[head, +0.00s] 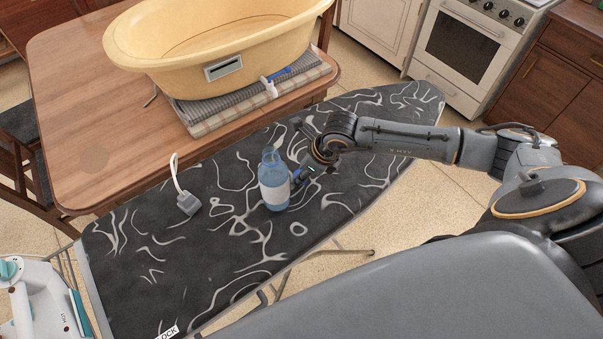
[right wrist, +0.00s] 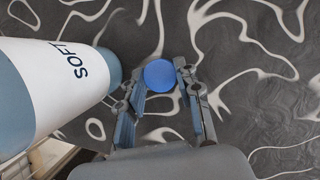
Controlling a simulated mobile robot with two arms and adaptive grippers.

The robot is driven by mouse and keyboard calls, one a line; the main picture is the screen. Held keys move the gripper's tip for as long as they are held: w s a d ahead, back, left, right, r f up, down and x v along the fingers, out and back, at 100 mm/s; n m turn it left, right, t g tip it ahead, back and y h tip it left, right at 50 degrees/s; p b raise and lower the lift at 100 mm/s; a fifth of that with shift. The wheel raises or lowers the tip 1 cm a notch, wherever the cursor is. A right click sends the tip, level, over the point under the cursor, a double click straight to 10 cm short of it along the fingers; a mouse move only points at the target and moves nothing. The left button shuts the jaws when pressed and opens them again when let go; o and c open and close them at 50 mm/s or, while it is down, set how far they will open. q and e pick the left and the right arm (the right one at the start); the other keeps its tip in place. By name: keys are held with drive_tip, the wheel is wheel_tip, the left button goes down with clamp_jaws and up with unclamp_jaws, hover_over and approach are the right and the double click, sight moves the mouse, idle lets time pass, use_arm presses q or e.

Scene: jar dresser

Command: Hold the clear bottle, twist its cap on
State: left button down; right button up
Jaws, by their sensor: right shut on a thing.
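The clear, blue-tinted bottle (head: 275,196) with a white label stands upright on the ironing board in the head view. No cap shows on its neck. In the right wrist view the bottle (right wrist: 45,88) fills the left side, with "SOFT" on its label. My right gripper (head: 299,174) is just right of the bottle, low over the board. In the right wrist view its fingers (right wrist: 161,82) are shut on a round blue cap (right wrist: 159,75), beside the bottle and apart from its neck. My left gripper is in neither view.
The ironing board (head: 140,275) has a dark cloth with white swirls. A grey plug-like item with a white cord (head: 187,203) lies left of the bottle. An iron (head: 35,300) is at lower left. A yellow tub (head: 140,50) stands on the wooden table (head: 90,110) behind.

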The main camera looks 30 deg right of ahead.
wheel_tip(320, 180, up, 18)
drive_tip(key=b, duration=0.4)
idle(0.3)
